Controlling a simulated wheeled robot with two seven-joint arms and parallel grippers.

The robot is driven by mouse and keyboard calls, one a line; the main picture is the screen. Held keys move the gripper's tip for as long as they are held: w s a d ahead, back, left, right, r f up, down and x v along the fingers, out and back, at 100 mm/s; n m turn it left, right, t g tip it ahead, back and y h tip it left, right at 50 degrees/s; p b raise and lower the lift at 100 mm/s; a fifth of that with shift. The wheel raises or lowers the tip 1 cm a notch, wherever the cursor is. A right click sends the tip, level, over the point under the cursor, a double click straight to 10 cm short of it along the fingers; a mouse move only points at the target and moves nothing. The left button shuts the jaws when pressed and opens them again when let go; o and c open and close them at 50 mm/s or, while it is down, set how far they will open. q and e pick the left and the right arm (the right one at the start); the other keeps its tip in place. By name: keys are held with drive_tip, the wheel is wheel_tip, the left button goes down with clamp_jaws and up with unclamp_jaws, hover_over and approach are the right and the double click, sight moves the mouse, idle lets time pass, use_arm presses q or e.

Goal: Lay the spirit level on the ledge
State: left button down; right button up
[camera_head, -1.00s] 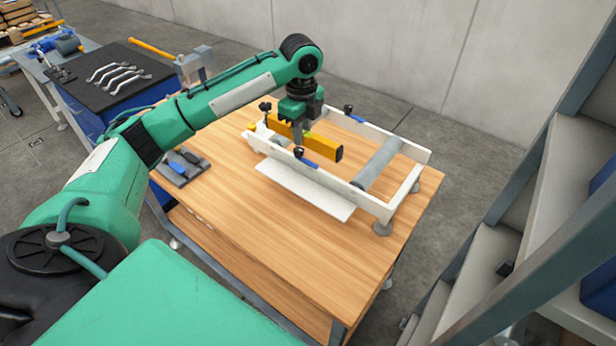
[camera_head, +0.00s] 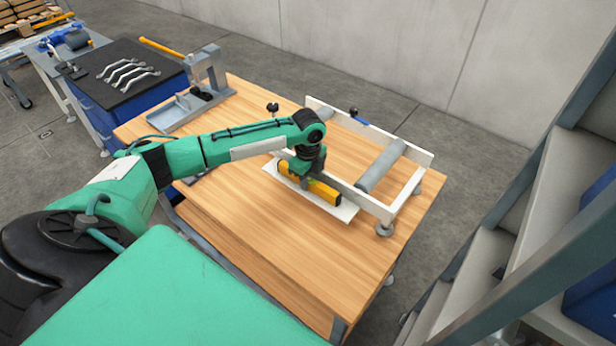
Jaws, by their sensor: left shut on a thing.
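The yellow spirit level (camera_head: 322,191) is at the near side of the white frame, over or on the white ledge (camera_head: 345,212). My left gripper (camera_head: 306,182) is shut on the level near its middle, from above. The level lies roughly parallel to the ledge. I cannot tell whether it touches the ledge surface. The gripper and wrist hide part of the level and of the frame. My right gripper is not in view.
The white frame (camera_head: 418,158) with a grey roller (camera_head: 381,166) stands on the wooden table (camera_head: 240,240). A grey metal fixture (camera_head: 190,105) stands at the table's back left. Wrenches (camera_head: 128,73) lie on a dark-topped blue cabinet. Grey shelving rises at the right. The table's front is clear.

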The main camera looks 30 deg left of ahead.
use_arm(q)
drive_tip(key=c, duration=1.6)
unclamp_jaws()
drive_tip(key=shift+r+b, duration=2)
drive_tip(key=shift+r, duration=4.1)
drive_tip(key=shift+s+f, duration=0.1)
drive_tip(key=shift+f, duration=0.05)
